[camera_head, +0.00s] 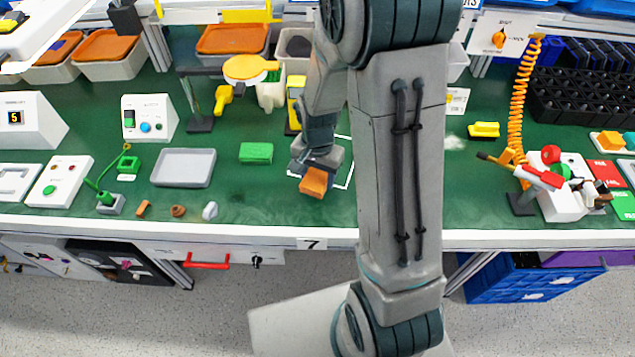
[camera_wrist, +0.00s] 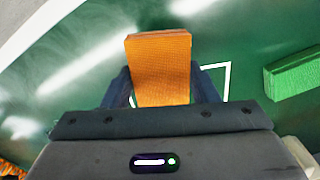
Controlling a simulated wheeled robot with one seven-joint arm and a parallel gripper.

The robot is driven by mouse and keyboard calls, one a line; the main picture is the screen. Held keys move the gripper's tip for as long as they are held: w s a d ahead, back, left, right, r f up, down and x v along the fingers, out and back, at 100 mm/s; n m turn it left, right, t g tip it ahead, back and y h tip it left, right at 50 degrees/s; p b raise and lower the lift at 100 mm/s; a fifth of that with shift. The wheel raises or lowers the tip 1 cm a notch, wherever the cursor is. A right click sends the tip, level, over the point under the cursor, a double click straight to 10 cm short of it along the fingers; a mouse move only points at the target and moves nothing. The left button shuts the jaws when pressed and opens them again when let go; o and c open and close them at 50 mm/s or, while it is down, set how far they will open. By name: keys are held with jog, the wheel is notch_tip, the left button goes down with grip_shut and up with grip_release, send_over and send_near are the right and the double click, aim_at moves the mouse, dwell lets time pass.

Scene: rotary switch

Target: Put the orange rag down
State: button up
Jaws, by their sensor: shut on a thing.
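The orange rag (camera_wrist: 160,68) is a folded block held between the two fingers of my gripper (camera_wrist: 160,92) in the wrist view. In the head view the orange rag (camera_head: 314,182) hangs at the end of my gripper (camera_head: 313,168), over the green bench top (camera_head: 250,205). My gripper is shut on it. The rag is beside and partly over a white square outline (camera_head: 349,178) on the bench. I cannot tell whether the rag touches the bench. Part of the outline is hidden behind my gripper and arm.
A green block (camera_head: 256,153) lies left of my gripper, and a grey tray (camera_head: 183,167) farther left. A yellow device (camera_head: 295,103) stands behind. Small parts (camera_head: 178,211) lie near the front edge. The bench between the green block and the front edge is clear.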

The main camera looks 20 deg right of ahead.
aim_at(317, 185)
jog(key=shift+w+f, duration=0.1)
jog(key=shift+f, duration=1.95)
jog(key=shift+f, duration=0.15)
jog(key=shift+f, duration=0.15)
jog(key=o, duration=1.2)
jog(key=shift+c, duration=0.2)
jog(key=shift+r, duration=0.25)
